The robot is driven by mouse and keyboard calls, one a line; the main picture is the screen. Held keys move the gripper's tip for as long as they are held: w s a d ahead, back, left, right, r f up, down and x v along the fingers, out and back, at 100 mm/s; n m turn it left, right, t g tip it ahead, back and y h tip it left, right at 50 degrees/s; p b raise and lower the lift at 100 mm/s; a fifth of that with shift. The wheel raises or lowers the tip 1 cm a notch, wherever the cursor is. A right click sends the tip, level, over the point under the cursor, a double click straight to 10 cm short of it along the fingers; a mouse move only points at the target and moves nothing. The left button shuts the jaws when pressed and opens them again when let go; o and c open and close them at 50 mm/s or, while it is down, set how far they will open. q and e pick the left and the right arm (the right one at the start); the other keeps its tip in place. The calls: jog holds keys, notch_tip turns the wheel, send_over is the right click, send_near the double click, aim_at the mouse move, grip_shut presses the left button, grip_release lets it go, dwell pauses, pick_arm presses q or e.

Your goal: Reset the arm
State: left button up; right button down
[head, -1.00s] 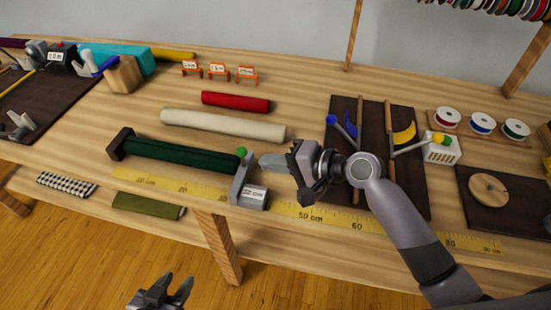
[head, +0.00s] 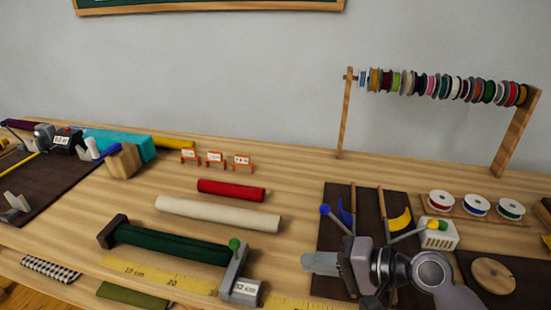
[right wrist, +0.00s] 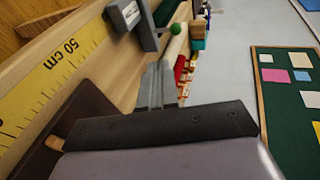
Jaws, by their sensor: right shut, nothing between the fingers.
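My right gripper (head: 322,263) is in the lower right of the head view, above the front of the wooden table. Its fingers are shut with nothing between them. They point left, toward the grey measuring stop (head: 236,275) with a green knob, and are apart from it. In the right wrist view the shut fingers (right wrist: 155,88) show at the centre, with the measuring stop (right wrist: 128,15) beyond them. My left gripper is outside the head view.
A dark green roll (head: 170,243) lies against the stop. Cream (head: 217,213) and red (head: 231,190) rolls lie behind it. Dark boards (head: 368,215) with coloured levers are under and behind my right arm. A spool rack (head: 440,84) stands at the back right. The space above the table is free.

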jog(key=s+f+n+h, duration=0.1)
jog(key=s+f, duration=0.1)
jog(key=s+f+n, duration=0.1)
jog(key=s+f, duration=0.1)
jog(key=shift+s+d+f+h, duration=0.1)
jog(key=shift+s+f+h, duration=0.15)
jog(key=shift+h, duration=0.15)
jog(key=s+d+f+n+g+h, duration=0.1)
jog(key=s+d+f+n+h, duration=0.2)
jog(key=s+d+h, duration=0.35)
jog(key=s+d+f+n+g+h, duration=0.2)
jog(key=s+d+f+h, duration=0.2)
jog(key=s+d, duration=0.5)
jog(key=w+a+f+t+y, duration=0.2)
jog(key=w+a+f+t, duration=0.3)
jog(key=f+t, duration=0.2)
notch_tip(320, 180, down, 2)
jog(key=shift+n, duration=0.4)
